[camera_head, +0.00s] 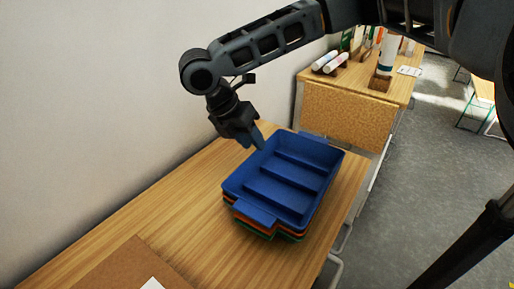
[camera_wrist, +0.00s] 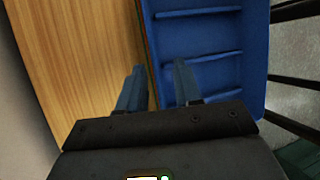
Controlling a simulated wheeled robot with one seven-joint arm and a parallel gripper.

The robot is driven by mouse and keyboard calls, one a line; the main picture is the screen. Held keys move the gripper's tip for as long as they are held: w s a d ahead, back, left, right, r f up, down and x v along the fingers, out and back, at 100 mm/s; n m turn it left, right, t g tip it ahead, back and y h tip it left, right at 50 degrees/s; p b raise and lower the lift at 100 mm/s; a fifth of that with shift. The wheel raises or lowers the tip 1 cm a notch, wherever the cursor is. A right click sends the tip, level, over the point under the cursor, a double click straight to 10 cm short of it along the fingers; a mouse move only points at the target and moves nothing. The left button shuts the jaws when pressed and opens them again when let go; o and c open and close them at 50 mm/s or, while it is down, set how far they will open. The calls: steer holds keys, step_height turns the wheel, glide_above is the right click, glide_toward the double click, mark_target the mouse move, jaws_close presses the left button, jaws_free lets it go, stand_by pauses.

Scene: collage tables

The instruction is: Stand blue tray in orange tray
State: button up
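The blue tray (camera_head: 285,178) is the top one of a stack on the wooden table, lying flat with its ribbed inside facing up. It also shows in the wrist view (camera_wrist: 200,45). The orange tray (camera_head: 290,232) shows only as a thin rim under the blue one. My gripper (camera_head: 257,143) is at the far-left long side of the blue tray. In the wrist view my gripper (camera_wrist: 159,68) is open, with one finger over the table side and the other over the tray's inside. The tray's wall runs between them; I cannot tell whether they touch it.
A green tray edge (camera_head: 288,238) shows at the bottom of the stack. The wooden table (camera_head: 180,215) is clear to the left, with a brown board (camera_head: 110,270) at the front. A wall stands close on the left. A second table (camera_head: 345,82) with bottles and rolls is behind.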

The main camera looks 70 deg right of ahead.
steer(key=v, duration=0.8)
steer(key=shift+r, duration=0.2)
stand_by(0.7)
